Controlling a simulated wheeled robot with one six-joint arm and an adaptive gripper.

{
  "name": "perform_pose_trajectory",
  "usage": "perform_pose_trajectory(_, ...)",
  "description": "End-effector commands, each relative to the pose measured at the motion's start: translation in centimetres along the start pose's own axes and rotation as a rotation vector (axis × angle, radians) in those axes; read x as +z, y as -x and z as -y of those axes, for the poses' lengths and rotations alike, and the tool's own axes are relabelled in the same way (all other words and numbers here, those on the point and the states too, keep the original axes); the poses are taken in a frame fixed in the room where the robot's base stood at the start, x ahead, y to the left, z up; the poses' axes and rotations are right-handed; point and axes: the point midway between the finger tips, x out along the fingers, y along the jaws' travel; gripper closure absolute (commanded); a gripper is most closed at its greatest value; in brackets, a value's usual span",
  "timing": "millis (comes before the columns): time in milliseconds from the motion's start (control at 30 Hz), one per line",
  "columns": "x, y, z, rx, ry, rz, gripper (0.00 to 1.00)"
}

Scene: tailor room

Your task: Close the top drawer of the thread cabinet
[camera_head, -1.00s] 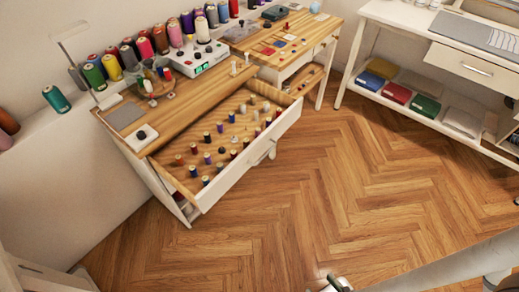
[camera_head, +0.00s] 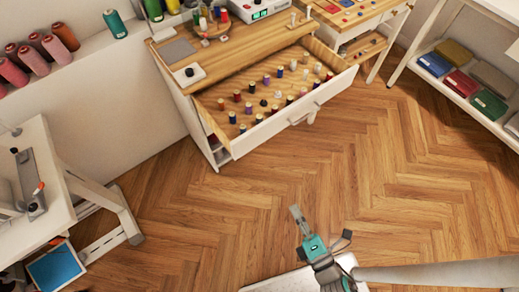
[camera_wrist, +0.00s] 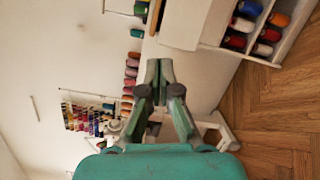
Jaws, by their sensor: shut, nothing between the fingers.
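The thread cabinet (camera_head: 198,118) stands against the wall, with a wooden top. Its top drawer (camera_head: 290,120) is pulled well out, with several thread spools standing upright in it. The drawer has a white front with a handle (camera_head: 305,115). My gripper (camera_head: 296,211) is over the floor in front of the drawer, apart from it, shut and empty. In the wrist view my gripper (camera_wrist: 159,66) has its fingertips together. That view is turned sideways, and a white compartment with spools (camera_wrist: 258,28) shows at upper right; I cannot tell which part of the cabinet it is.
A white table (camera_head: 50,215) stands at the left, with a blue-topped item (camera_head: 55,268) below it. A second wooden-topped table (camera_head: 350,20) adjoins the cabinet at the right. A white shelf unit (camera_head: 440,80) with folded fabrics is at far right. The herringbone floor (camera_head: 400,190) between is clear.

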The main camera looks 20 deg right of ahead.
Motion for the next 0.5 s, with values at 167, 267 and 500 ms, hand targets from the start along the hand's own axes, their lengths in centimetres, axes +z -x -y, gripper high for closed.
perform_pose_trajectory(167,-0.6,-5.7,3.1,0.068,0.554,-0.060,1.00)
perform_pose_trajectory(267,-0.8,-8.5,4.6,0.104,0.836,-0.092,1.00)
perform_pose_trajectory(500,-1.0,-12.3,7.0,0.164,1.239,-0.140,1.00)
